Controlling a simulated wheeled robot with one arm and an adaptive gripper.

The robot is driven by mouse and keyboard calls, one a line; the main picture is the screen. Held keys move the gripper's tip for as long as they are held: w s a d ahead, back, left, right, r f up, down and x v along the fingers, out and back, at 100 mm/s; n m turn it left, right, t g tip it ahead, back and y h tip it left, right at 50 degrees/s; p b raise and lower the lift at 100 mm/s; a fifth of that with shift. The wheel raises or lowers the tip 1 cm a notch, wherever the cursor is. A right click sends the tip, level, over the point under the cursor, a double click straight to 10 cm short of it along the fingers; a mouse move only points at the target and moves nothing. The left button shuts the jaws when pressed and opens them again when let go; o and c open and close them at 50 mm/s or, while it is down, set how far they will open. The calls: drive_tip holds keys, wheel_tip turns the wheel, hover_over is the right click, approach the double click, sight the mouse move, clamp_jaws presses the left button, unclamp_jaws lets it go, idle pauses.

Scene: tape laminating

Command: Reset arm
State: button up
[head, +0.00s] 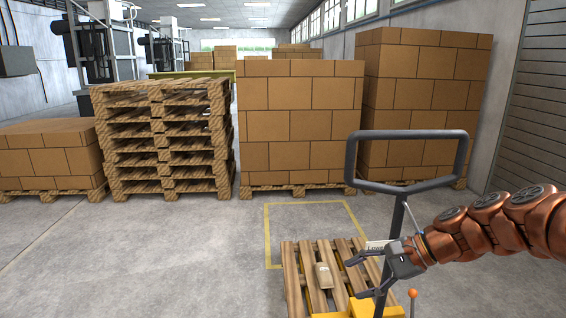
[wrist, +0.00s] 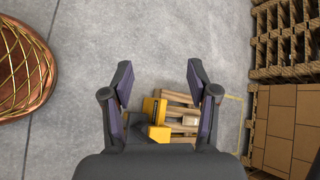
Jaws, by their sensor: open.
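My arm reaches in from the right in the head view, and my gripper (head: 354,278) points left over the low wooden pallet (head: 293,285). Its two fingers are spread apart with nothing between them. In the wrist view my gripper (wrist: 160,78) is also open and empty, with the pallet (wrist: 180,98) and a yellow part (wrist: 150,108) of the pallet truck beyond the fingers. A small brown package (head: 323,275) lies on the pallet, left of my gripper and apart from it.
The pallet truck's grey handle (head: 464,158) rises right beside my gripper. A yellow floor outline (head: 267,235) lies behind the pallet. Stacked empty pallets (head: 165,140) and a carton stack (head: 300,125) stand further back. The floor at left (head: 150,265) is clear.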

drive_tip(key=s+a+f+n+g+h, duration=0.2)
drive_tip(key=s+a+n, duration=0.15)
drive_tip(key=s, duration=0.45)
drive_tip(key=s+a+f+n+g+h, duration=0.2)
drive_tip(key=s+n, duration=0.2)
drive_tip(key=s, duration=0.4)
drive_tip(key=s+d+f+n+g+h, duration=0.1)
drive_tip(key=s+d+f+n+h, duration=0.2)
drive_tip(key=s, duration=0.4)
drive_tip(key=s+d+f+n+h, duration=0.1)
drive_tip(key=s+d+n+h, duration=0.2)
drive_tip(key=s, duration=0.5)
wheel_tip(320, 180, up, 14)
drive_tip(key=w+d+m+p, duration=0.1)
drive_tip(key=p, duration=1.2)
drive_tip(key=shift+d+t, duration=0.15)
drive_tip(key=shift+t, duration=0.15)
